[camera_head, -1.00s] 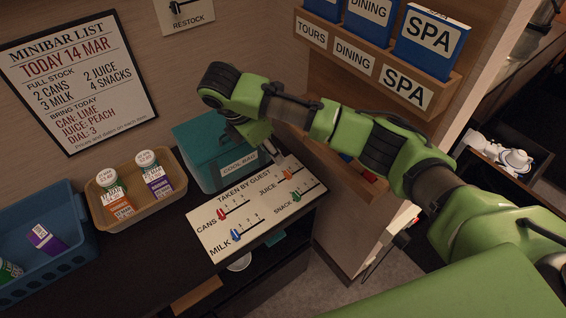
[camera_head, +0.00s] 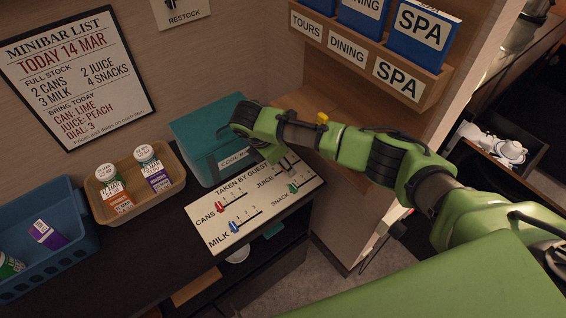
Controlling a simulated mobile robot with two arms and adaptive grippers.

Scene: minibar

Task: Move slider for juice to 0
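The white slider panel (camera_head: 253,222), headed "TAKEN BY GUEST", lies on the dark counter. It bears tracks labelled CANS, MILK, JUICE and SNACK. The red cans knob (camera_head: 220,208), blue milk knob (camera_head: 234,226) and green snack knob (camera_head: 293,188) show. The JUICE label is readable, but its orange knob is hidden behind my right gripper. My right gripper (camera_head: 283,164) points down over the juice track at the panel's far edge. Whether it touches the knob, or how far its fingers are apart, I cannot tell. My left gripper is not in view.
A teal cool bag (camera_head: 200,135) stands just behind the panel, close to my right gripper. A wooden partition with a card rack (camera_head: 375,62) is at the right.

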